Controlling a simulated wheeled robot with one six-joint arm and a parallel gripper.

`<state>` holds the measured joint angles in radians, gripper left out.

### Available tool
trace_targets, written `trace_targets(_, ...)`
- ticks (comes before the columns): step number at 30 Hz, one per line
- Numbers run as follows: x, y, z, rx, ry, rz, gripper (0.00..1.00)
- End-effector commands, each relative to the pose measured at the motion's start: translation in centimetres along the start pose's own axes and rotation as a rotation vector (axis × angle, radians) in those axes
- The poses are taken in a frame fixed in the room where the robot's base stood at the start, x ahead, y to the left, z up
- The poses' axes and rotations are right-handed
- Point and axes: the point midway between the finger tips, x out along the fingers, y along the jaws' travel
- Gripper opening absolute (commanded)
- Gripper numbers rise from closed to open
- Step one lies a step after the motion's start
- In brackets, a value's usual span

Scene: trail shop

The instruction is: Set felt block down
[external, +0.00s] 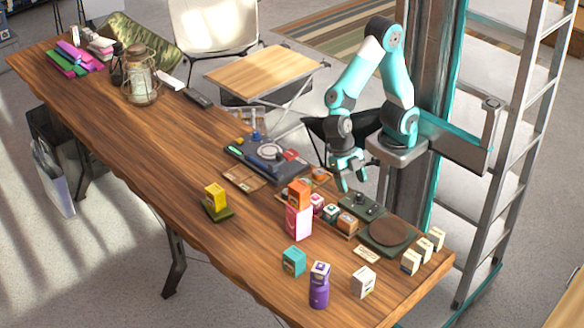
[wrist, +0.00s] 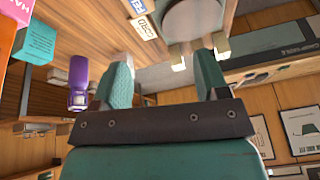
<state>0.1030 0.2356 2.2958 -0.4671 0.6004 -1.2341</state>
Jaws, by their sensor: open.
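My gripper (external: 349,178) is above the right rear part of the table, with its fingers pointing down. In the wrist view my gripper (wrist: 164,74) has its two teal fingers apart, with nothing held between them. I cannot tell for sure which thing is the felt block. A teal block-shaped item (external: 293,261) stands on the table near the front; it also shows at upper left in the wrist view (wrist: 40,42). An orange box (external: 299,193) sits on a pink box (external: 298,222), left of and below my gripper in the picture.
A purple bottle (external: 319,288) stands near the front edge. A yellow box (external: 215,196) rests on a dark base. A device with a round brown top (external: 390,231) and several small white boxes are at the right end. The wooden table (external: 160,150) is bare at middle left.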

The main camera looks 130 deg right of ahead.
Motion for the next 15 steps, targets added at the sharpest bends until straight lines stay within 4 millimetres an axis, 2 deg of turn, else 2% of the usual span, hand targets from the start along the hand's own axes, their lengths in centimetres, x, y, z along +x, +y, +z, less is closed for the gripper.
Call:
trace_targets(1,-0.9,-1.9,-1.8,0.066,-0.004,0.005,0.68)
trace_targets(3,-1.9,-4.8,-3.9,0.202,-0.008,0.007,0.68)
trace_targets(6,-2.9,-9.1,-5.9,0.397,-0.013,0.009,0.68)
trace_targets(10,-3.8,-13.6,-7.1,0.608,-0.015,0.011,0.68)
trace_targets(12,-4.0,-15.2,-7.3,0.689,-0.014,0.013,0.68)
trace_targets(15,-4.2,-16.4,-7.4,0.757,-0.015,0.013,0.68)
